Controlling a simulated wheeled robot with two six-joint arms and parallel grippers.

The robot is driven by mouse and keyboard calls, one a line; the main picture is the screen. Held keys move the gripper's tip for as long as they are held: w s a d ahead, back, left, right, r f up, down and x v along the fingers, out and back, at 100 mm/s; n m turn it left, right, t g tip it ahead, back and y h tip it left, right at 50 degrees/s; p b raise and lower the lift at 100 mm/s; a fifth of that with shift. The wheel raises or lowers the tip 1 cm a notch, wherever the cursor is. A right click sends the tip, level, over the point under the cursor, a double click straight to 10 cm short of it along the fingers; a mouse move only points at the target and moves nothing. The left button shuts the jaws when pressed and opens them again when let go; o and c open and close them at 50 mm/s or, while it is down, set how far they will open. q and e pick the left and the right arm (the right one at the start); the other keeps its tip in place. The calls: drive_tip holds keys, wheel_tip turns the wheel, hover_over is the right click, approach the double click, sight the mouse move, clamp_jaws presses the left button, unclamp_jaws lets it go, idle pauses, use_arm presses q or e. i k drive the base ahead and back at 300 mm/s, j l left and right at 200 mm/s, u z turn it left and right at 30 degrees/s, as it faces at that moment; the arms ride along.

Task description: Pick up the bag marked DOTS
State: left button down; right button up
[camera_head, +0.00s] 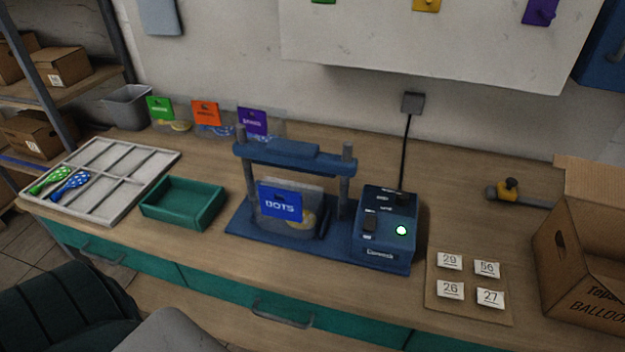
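The bag marked DOTS (281,205) has a blue label with white letters and a clear lower part. It stands upright in the blue press (290,154), between its two posts and under its top bar. Something yellowish shows through the clear part at its lower right. Neither of my grippers is in view.
The press's control box (386,228) with a lit green button stands right of the bag. A green tray (183,203) and a white divided tray (110,163) with balloons lie left. Numbered cards (450,261) and a cardboard box (585,245) are at right. Labelled bags (206,113) stand behind.

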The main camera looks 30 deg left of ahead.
sight(279, 204)
drive_tip(key=j+u, duration=0.1)
drive_tip(key=u, duration=0.25)
drive_tip(key=j+u, duration=0.1)
drive_tip(key=u, duration=0.3)
drive_tip(key=j+u, duration=0.1)
drive_tip(key=u, duration=0.25)
drive_tip(key=i+l, duration=0.05)
